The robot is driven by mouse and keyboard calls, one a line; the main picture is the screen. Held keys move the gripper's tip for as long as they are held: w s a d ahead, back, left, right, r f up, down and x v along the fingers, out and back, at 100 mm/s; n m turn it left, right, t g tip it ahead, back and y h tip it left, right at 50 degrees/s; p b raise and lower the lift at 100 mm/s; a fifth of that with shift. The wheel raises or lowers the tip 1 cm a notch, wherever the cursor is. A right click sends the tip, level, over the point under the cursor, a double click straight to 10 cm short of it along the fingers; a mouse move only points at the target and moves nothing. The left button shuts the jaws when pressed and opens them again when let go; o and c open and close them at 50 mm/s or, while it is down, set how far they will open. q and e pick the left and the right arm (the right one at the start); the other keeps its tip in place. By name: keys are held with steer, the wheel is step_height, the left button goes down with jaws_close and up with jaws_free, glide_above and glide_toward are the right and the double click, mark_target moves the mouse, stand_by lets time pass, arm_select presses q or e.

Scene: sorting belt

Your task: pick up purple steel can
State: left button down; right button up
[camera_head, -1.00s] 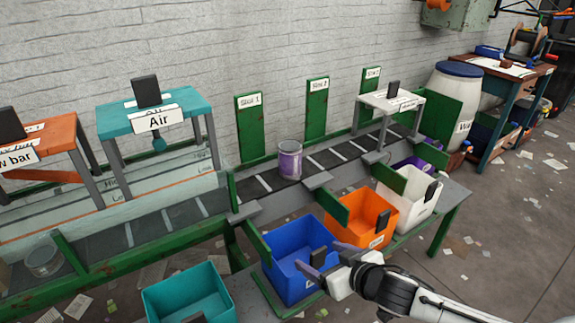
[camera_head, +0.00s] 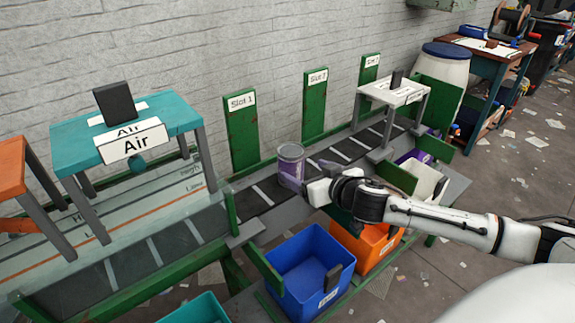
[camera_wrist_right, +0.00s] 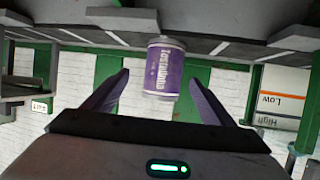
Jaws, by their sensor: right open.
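The purple steel can (camera_head: 290,168) stands upright on the dark belt in front of the slot 1 panel, with a purple label and a grey rim. It also shows in the right wrist view (camera_wrist_right: 164,68), upside down, centred ahead between the two fingers. My right gripper (camera_head: 312,172) is beside the can on its right side in the head view. In the wrist view the right gripper (camera_wrist_right: 160,92) is open, its purple fingers spread either side of the can, which appears just beyond or between the tips; contact cannot be told. My left gripper is not in view.
The blue bin (camera_head: 305,272), orange bin (camera_head: 368,250) and white bin (camera_head: 428,182) stand in front of the belt (camera_head: 262,195). Green slot panels (camera_head: 241,135) rise behind it. A teal "Air" stand (camera_head: 70,150) straddles the belt at left, and a white stand (camera_head: 395,92) at right.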

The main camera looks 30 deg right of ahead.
mark_target(292, 166)
steer(key=shift+x, duration=1.15)
steer(key=shift+a+x, duration=0.2)
steer(key=shift+x, duration=1.15)
steer(key=shift+a+x, duration=0.2)
steer(key=shift+x, duration=1.1)
steer(key=c, duration=1.1)
